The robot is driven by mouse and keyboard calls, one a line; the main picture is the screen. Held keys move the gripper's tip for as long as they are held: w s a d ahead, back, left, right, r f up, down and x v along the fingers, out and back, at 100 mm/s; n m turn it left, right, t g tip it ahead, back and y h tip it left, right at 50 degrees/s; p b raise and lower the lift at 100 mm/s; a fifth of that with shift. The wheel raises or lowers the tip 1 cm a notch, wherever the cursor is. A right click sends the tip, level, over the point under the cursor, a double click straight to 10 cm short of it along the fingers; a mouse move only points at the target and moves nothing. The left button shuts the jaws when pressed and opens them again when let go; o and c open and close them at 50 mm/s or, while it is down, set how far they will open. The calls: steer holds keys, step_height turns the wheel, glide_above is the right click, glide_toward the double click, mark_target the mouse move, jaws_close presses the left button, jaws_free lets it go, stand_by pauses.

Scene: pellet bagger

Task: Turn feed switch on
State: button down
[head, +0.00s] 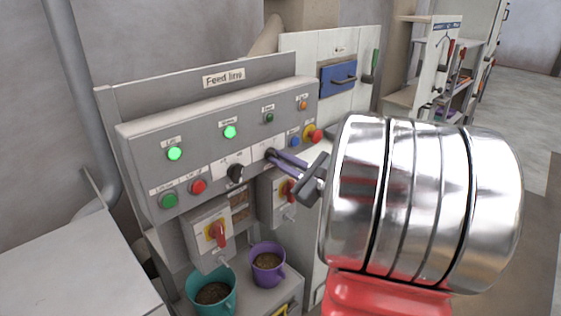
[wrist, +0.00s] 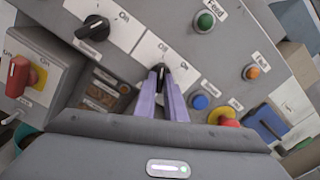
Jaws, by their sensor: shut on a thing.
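The grey feed line panel (head: 205,160) carries two black rotary switches. My gripper (head: 271,156), with two purple fingers, is shut on the right-hand switch. The lamp labelled Feed (wrist: 205,20) is dark green and looks unlit.
Two green lamps (head: 174,153) and (head: 230,131) glow. Green and red push buttons (head: 198,186) sit lower left. A red-yellow emergency button (head: 313,133) and a blue button (head: 294,141) are close right of my fingers. Red-handled isolators (head: 218,234) hang below, above teal (head: 212,294) and purple (head: 267,264) cups.

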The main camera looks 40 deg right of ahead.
steer(key=shift+a+m, duration=0.1)
steer(key=shift+m, duration=0.2)
steer(key=m, duration=1.1)
steer(key=shift+f, duration=0.1)
stand_by(0.5)
steer(key=c, duration=1.8)
jaws_free()
steer(key=shift+s, duration=0.1)
